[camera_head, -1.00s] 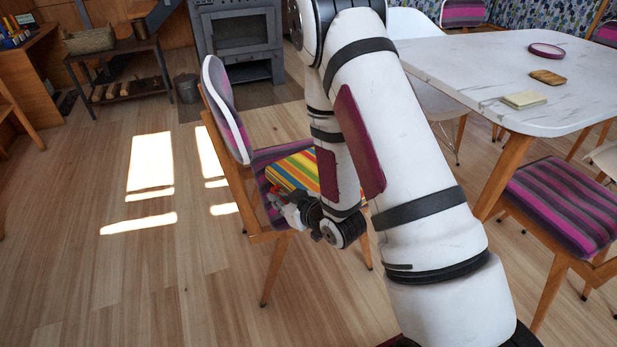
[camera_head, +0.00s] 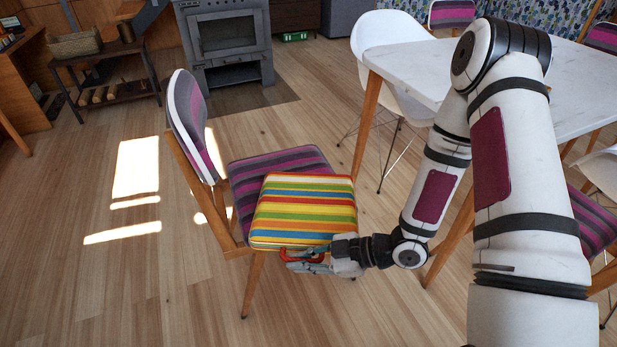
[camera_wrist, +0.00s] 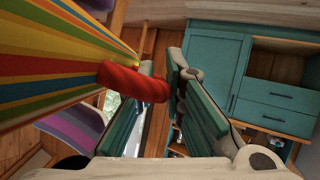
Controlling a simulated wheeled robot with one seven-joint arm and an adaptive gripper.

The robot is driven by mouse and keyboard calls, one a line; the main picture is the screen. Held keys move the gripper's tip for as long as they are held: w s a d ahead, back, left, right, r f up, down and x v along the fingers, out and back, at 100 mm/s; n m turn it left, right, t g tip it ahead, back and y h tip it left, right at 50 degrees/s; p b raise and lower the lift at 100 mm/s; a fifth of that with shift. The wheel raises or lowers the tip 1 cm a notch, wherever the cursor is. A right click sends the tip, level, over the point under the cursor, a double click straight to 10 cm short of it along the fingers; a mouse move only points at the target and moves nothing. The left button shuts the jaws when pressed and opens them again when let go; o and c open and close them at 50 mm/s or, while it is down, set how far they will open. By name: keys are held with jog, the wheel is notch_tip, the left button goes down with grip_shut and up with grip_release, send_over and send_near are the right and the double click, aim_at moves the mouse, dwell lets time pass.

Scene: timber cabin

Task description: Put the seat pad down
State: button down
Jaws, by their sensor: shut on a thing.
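The seat pad (camera_head: 303,212) is a square cushion with yellow, orange, red, green and blue stripes. It is over the front part of the purple-and-grey striped chair seat (camera_head: 262,165), with its near edge reaching past the seat. Whether it touches the seat cannot be told. My gripper (camera_head: 306,258) is at the pad's near edge, shut on its red loop handle. In the wrist view the red handle (camera_wrist: 135,83) is by the fingers (camera_wrist: 162,88), and the striped pad (camera_wrist: 55,60) fills the upper left.
The chair's backrest (camera_head: 189,118) stands left of the pad. A white table (camera_head: 405,70) and white chairs (camera_head: 388,45) are at the right, near my arm. A stove (camera_head: 228,42) stands behind. Clear floor (camera_head: 120,270) lies to the left.

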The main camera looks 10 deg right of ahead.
aim_at(327, 214)
jog(key=shift+d, duration=0.2)
jog(key=w+a+b, duration=0.1)
jog(key=w, duration=0.4)
jog(key=w+a+f+b, duration=0.1)
jog(key=w, duration=0.4)
jog(key=w+b, duration=0.1)
jog(key=w, duration=0.4)
jog(key=shift+a+f+b, duration=0.2)
jog(key=shift+a+b, duration=0.2)
jog(key=shift+w+f, duration=0.2)
jog(key=shift+f, duration=0.05)
notch_tip(327, 214, down, 3)
jog(key=shift+f+b, duration=0.1)
jog(key=shift+b, duration=1)
jog(key=c, duration=1.7)
grip_release()
jog(key=shift+o, duration=0.2)
jog(key=p+v, duration=0.4)
jog(key=v, duration=0.8)
jog(key=shift+w, duration=0.1)
